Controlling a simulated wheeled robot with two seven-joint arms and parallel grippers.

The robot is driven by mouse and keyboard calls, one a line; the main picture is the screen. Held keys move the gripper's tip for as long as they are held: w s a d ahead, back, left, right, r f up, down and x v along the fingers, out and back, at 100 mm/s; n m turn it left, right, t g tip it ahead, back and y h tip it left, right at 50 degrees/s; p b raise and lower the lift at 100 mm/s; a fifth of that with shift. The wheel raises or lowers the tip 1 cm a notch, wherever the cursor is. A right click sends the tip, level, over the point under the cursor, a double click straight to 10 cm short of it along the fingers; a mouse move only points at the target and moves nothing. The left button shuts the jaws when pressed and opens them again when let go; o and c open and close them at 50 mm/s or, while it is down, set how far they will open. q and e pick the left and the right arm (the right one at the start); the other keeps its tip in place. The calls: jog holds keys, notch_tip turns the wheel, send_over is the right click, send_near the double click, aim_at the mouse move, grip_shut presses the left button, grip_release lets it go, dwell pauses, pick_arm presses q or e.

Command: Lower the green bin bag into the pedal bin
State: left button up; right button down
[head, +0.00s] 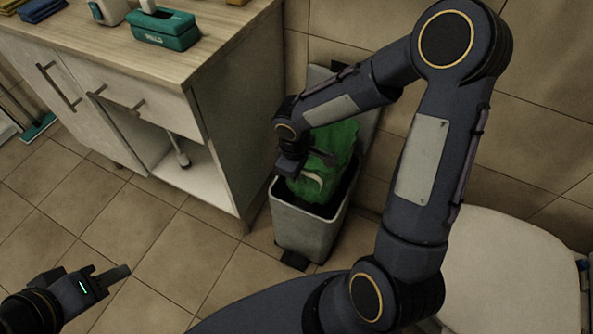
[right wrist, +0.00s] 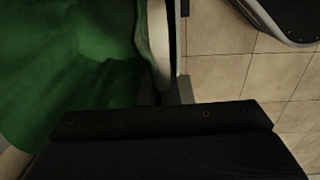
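The grey pedal bin (head: 301,228) stands on the floor beside the cabinet, its lid (head: 369,128) raised at the back and a dark pedal at its foot. The green bin bag (head: 340,140) is at the bin's mouth; its lower part is within the rim and its upper part stands above it. A pale band (head: 311,180) shows on the bag. My left gripper (head: 115,276) is low at the left, away from the bin, holding nothing visible.
A cabinet (head: 225,115) with a wooden top stands close left of the bin and bears a teal box (head: 163,30). Tiled wall is behind. A white seat-like object (head: 515,265) is at the right.

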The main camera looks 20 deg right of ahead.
aim_at(296, 199)
jog(key=shift+f+b, duration=6.15)
jog(key=shift+f, duration=0.85)
jog(key=c, duration=1.6)
grip_release()
jog(key=shift+c, duration=0.5)
jog(key=o, duration=0.4)
jog(key=shift+s, duration=0.1)
jog(key=shift+o, duration=0.2)
notch_tip(296, 199, up, 9)
jog(key=p, duration=0.7)
jog(key=shift+p, duration=0.35)
